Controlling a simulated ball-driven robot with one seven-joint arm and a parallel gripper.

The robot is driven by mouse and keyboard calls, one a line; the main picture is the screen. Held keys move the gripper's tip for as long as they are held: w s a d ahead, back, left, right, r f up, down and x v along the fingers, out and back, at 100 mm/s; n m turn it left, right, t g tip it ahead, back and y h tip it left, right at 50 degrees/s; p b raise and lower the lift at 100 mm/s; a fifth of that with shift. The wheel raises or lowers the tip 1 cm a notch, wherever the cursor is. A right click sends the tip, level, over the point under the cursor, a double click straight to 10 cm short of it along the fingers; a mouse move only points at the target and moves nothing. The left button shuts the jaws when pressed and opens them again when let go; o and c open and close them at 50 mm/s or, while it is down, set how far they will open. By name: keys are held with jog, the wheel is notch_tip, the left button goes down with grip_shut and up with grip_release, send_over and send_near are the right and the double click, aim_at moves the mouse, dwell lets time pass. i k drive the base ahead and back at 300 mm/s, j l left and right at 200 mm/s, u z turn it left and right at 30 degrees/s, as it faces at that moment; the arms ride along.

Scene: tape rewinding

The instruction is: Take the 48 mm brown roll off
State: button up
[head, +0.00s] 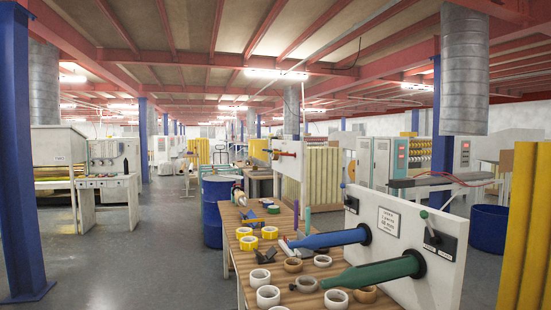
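Several brown rolls lie on the wooden bench: one (293,264) beside another (322,260), one (306,284) in front of them, and one (366,294) near the front below the green shaft. Their widths cannot be read, so I cannot tell which is 48 mm. A blue shaft (325,239) and a green shaft (370,272) stick out leftward from a white machine panel (436,285), each from a black collar. I see no roll on either shaft. My gripper is not in view.
White rolls (268,296) and yellow rolls (249,243) crowd the bench (233,224). Black pieces (266,255) lie between them. The panel carries a sign (388,222) and a lever (427,222). Open floor (150,250) lies to the left.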

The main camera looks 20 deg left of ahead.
aim_at(275, 155)
jog(key=z, duration=0.5)
jog(key=j+z, duration=0.15)
jog(key=z, duration=0.35)
jog(key=j+z, duration=0.1)
jog(key=z, duration=0.35)
jog(key=j+z, duration=0.1)
jog(key=z, duration=0.4)
jog(key=j+z, duration=0.1)
jog(key=z, duration=0.4)
jog(key=j+z, duration=0.1)
jog(key=z, duration=0.3)
jog(key=k+z, duration=0.15)
jog(key=z, duration=0.2)
jog(key=k+z, duration=0.1)
jog(key=z, duration=0.3)
jog(key=k+z, duration=0.25)
jog(key=k, duration=0.2)
jog(key=k+z, duration=0.3)
jog(key=k+l+z, duration=0.15)
jog(key=k+z, duration=0.35)
jog(key=k, duration=4.7)
jog(key=k+l+z, duration=0.1)
jog(key=k, duration=1.6)
